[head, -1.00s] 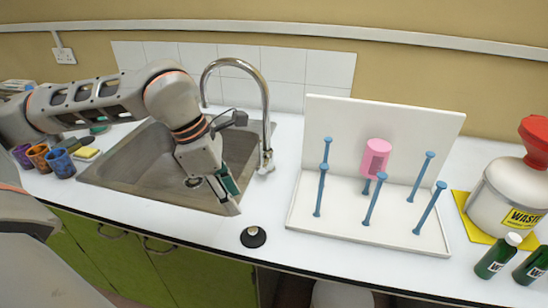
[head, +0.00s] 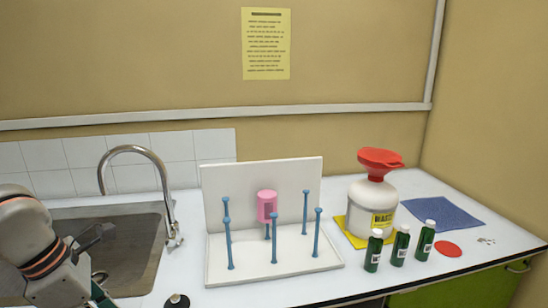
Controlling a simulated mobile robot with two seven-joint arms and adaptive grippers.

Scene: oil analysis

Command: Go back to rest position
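My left arm comes in at the lower left, in front of the sink. My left gripper (head: 98,290) is at the bottom edge, mostly cut off by the frame. A dark green piece shows at it; I cannot tell whether the fingers are open or shut, or whether they hold anything. My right gripper is not in view.
The sink (head: 130,253) with its curved tap (head: 165,185) is at left. A white peg rack (head: 225,270) with blue pegs and a pink cylinder (head: 267,205) stands mid-counter. Right are a waste container (head: 360,203), three green bottles (head: 400,247) and a blue cloth (head: 443,215). A black knob (head: 176,300) is at the front.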

